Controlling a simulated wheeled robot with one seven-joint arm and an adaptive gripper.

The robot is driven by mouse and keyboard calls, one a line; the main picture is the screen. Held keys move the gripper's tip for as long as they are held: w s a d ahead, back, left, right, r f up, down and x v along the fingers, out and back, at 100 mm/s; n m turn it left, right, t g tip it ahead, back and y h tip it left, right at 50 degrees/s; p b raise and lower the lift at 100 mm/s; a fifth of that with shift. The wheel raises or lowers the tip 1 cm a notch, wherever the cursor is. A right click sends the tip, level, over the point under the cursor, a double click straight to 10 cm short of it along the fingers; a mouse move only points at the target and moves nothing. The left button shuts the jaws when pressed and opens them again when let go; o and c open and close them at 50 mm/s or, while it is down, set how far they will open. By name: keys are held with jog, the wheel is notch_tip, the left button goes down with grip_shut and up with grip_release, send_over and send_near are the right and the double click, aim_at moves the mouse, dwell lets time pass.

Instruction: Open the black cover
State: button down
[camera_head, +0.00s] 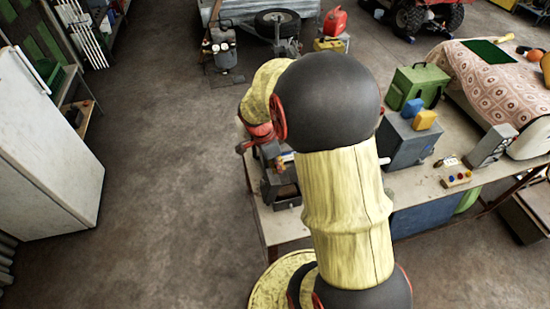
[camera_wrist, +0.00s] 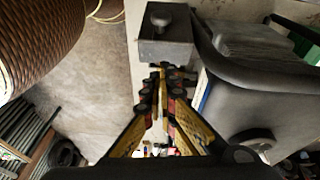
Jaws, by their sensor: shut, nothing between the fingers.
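My gripper (camera_wrist: 164,76) is shut and empty in the wrist view, its yellow and black fingers meeting near a grey box with a round knob (camera_wrist: 163,32). A dark, rounded, lid-like piece (camera_wrist: 262,72) lies to the right of the fingers; it may be the black cover, and I cannot tell whether it is open. No contact between the fingers and either thing is clear. In the head view my arm hides most of the gripper and part of the bench beside it. A small dark box (camera_head: 284,194) shows on the bench's left edge.
The bench (camera_head: 286,229) also carries a grey box (camera_head: 405,150) with blue and yellow blocks, a green case (camera_head: 420,82) and a small panel with coloured buttons (camera_head: 457,180). A white fridge (camera_head: 48,150) stands at left. The floor between fridge and bench is clear.

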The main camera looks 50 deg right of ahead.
aim_at(261, 183)
jog(key=shift+w+a+f, duration=0.25)
jog(key=shift+a, duration=0.25)
jog(key=shift+w+a+f, duration=0.25)
jog(key=shift+a, duration=0.3)
jog(key=shift+w+a+f, duration=0.25)
jog(key=shift+a, duration=0.25)
jog(key=shift+w+a+f+h+b, duration=0.3)
jog(key=shift+a+b, duration=0.1)
jog(key=shift+b, duration=0.35)
jog(key=a+b, duration=0.1)
jog(key=b, duration=0.1)
jog(key=w+a+g+h+b, duration=0.1)
jog(key=a+f+h+b, duration=0.1)
jog(key=b, duration=0.1)
jog(key=shift+w+g+b, duration=0.3)
jog(key=shift+w, duration=0.1)
jog(key=shift+w+a+r+h+b, duration=0.15)
jog(key=shift+w+a+h+b, duration=0.15)
jog(key=shift+a+b, duration=0.2)
jog(key=shift+d, duration=0.1)
